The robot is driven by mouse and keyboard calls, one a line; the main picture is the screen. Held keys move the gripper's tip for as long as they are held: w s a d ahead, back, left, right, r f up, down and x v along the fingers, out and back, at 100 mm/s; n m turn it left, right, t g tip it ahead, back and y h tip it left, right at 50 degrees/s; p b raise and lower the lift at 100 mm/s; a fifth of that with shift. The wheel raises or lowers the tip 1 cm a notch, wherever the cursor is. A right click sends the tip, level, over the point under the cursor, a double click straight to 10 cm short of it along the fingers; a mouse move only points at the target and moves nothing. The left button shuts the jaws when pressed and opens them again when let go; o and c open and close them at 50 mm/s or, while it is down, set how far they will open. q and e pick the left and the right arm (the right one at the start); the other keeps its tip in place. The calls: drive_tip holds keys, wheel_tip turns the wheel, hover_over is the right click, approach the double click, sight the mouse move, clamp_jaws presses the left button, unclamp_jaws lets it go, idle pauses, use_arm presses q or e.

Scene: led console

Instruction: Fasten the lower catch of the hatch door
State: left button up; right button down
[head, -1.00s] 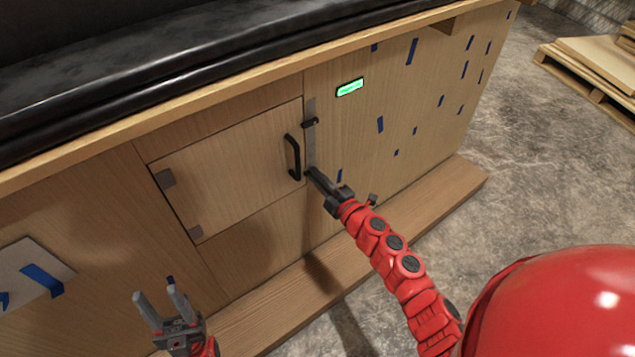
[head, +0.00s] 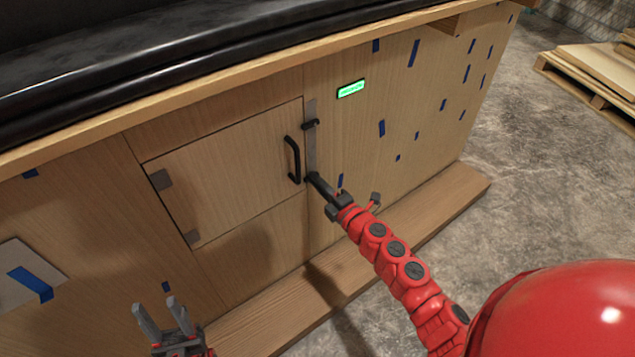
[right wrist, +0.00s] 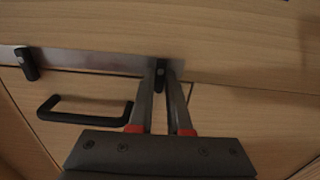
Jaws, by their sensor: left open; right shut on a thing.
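The hatch door (head: 232,165) is a pale wooden panel that sits flush in the cabinet front, with a black handle (head: 293,160) near its right edge. A metal strip (head: 310,140) runs along that edge. The upper catch (head: 311,124) is a small black piece on the strip. My right gripper (head: 312,180) is shut on the lower catch, at the strip's bottom end; the right wrist view shows the dark lower catch (right wrist: 160,70) between the fingertips. The fingers partly hide it, so its exact angle is unclear. My left gripper (head: 160,312) is open and empty at the lower left.
A green lit display (head: 351,88) is on the cabinet face, right of the hatch. Blue tape pieces dot the panel. A wooden ledge (head: 300,290) runs along the cabinet's foot. A dark padded top (head: 200,70) overhangs above. A pallet (head: 590,85) stands at far right.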

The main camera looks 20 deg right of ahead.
drive_tip(key=c, duration=0.9)
unclamp_jaws()
drive_tip(key=shift+o, duration=0.2)
drive_tip(key=p+v, duration=0.3)
drive_tip(key=v, duration=1.4)
drive_tip(key=shift+s, duration=0.2)
drive_tip(key=shift+f, duration=0.1)
